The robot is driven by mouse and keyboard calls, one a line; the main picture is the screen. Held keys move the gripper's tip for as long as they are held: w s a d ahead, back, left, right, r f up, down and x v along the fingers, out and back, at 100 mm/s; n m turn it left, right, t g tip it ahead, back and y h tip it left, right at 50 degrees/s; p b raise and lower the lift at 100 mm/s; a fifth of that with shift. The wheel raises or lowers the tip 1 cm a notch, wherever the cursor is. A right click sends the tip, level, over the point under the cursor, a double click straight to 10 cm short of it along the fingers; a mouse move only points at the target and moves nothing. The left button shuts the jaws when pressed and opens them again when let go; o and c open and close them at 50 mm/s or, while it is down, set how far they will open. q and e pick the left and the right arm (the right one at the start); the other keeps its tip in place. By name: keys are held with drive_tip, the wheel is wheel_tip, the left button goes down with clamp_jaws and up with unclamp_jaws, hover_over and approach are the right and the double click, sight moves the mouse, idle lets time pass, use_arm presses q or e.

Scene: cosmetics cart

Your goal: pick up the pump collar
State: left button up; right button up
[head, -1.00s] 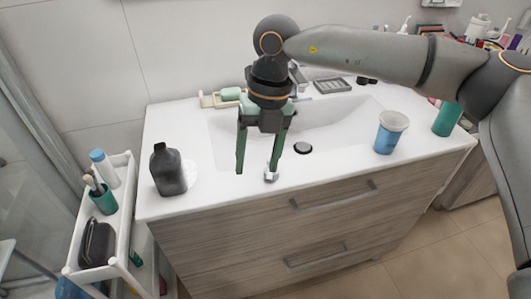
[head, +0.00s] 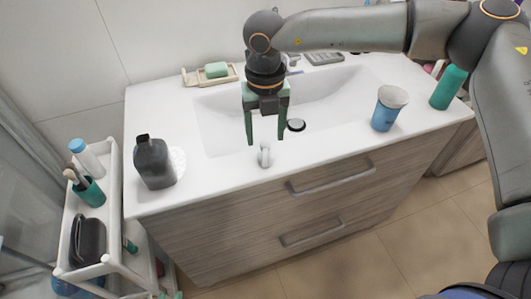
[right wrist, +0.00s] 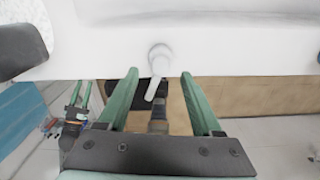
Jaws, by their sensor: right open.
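The pump collar (head: 265,155) is a small white and grey piece with a spout, near the front edge of the white counter. It also shows in the right wrist view (right wrist: 159,62), between and beyond the finger lines. My right gripper (head: 265,141) is open and empty, pointing down just above and behind the collar in the head view, with one finger on each side. I cannot tell the exact height gap.
A dark bottle (head: 153,163) stands on the counter left of the collar. A blue cup (head: 386,112) and a green bottle (head: 448,88) stand at right. The sink basin (head: 340,95) lies behind. A white cart (head: 112,215) stands at left. The counter around the collar is clear.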

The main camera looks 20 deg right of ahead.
sight(266, 143)
wheel_tip(266, 143, down, 4)
drive_tip(key=shift+w+f, duration=0.1)
drive_tip(key=shift+w, duration=0.05)
drive_tip(key=shift+d, duration=0.1)
clamp_jaws()
idle(0.4)
